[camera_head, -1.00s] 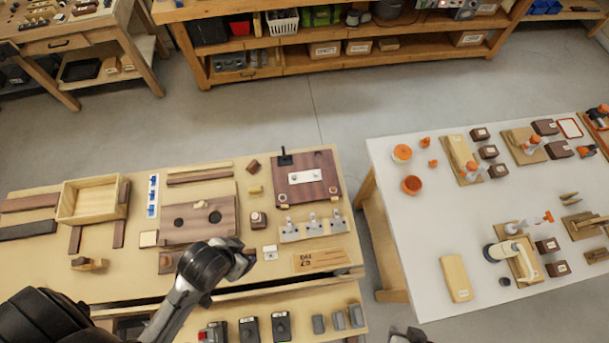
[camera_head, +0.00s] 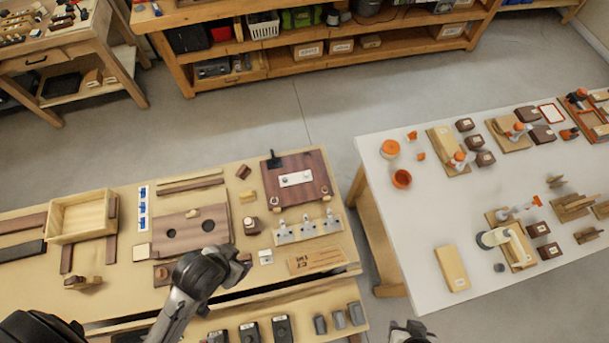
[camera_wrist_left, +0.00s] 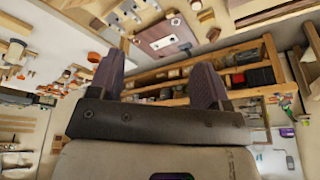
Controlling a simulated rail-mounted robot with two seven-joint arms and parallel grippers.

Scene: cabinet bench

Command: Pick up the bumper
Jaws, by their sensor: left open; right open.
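I cannot tell for sure which part is the bumper; a small dark round piece (camera_head: 499,268) lies on the white table (camera_head: 400,245) at the right, beside a white clamp-like tool (camera_head: 497,238). My right gripper (camera_head: 408,329) shows only in part at the bottom edge of the head view, open, in front of the white table and apart from the parts. My left arm reaches over the wooden bench (camera_head: 115,290). In the left wrist view my left gripper (camera_wrist_left: 160,76) has its two dark fingers wide apart with nothing between them.
The wooden bench carries an open wooden box (camera_head: 82,217), a brown board with holes (camera_head: 187,232) and a row of metal clips (camera_head: 308,229). Dark grey blocks (camera_head: 283,330) stand on its lower front level. Open floor separates the tables from the back shelf.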

